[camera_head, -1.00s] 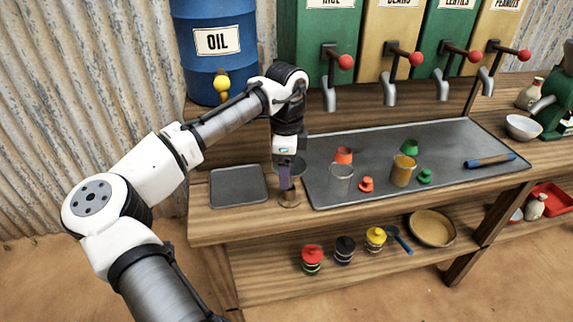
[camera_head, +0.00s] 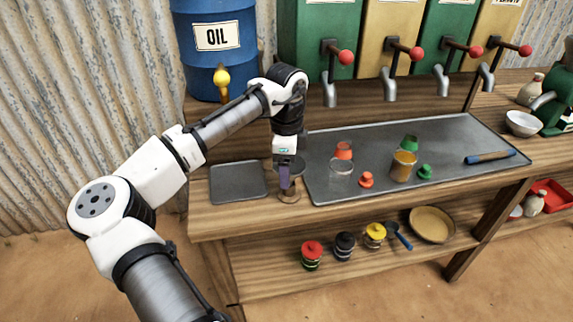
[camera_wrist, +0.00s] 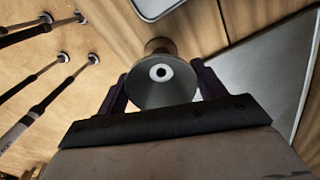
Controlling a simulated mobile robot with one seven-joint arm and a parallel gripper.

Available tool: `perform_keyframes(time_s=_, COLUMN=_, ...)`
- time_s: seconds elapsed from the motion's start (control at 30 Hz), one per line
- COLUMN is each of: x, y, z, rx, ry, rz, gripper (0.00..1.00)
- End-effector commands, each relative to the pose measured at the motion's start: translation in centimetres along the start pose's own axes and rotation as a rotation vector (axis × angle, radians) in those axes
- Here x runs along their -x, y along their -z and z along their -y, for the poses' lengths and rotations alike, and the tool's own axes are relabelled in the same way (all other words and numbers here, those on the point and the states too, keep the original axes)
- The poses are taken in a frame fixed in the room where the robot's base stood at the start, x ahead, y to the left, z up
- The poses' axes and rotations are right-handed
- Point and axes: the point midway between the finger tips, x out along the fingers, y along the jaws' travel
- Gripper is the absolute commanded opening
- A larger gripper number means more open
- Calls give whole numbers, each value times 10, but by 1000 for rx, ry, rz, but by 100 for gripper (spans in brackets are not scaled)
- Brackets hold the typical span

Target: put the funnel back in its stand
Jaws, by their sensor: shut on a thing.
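My gripper (camera_wrist: 162,88) is shut on the funnel (camera_wrist: 145,92), a grey cone seen from above with its round opening between the two dark fingers. In the head view my gripper (camera_head: 285,183) points down at the front left of the counter, and the fingers hide much of the funnel. The stand (camera_head: 291,197) is a small brown round piece on the counter right under the gripper. In the wrist view the stand (camera_wrist: 158,45) shows just past the funnel's far rim, mostly hidden. I cannot tell whether the funnel touches it.
A small grey tray (camera_head: 238,183) lies just left of the stand. A large grey tray (camera_head: 450,140) with cups and stoppers lies to the right. A clear cup (camera_head: 341,173) is nearest. Dispenser taps (camera_head: 330,92) hang behind. Several jars stand on the lower shelf (camera_head: 270,283).

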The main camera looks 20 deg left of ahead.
Motion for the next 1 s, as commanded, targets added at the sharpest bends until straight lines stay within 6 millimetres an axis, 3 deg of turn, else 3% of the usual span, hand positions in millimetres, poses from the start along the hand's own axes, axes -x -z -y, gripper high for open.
perform_keyframes(time_s=0.8, x=-14, y=0, z=0, rx=0, ry=0, rz=0, gripper=48)
perform_keyframes(time_s=0.83, x=-14, y=0, z=0, rx=0, ry=0, rz=0, gripper=73)
perform_keyframes(time_s=1.0, x=-14, y=0, z=0, rx=0, ry=0, rz=0, gripper=95)
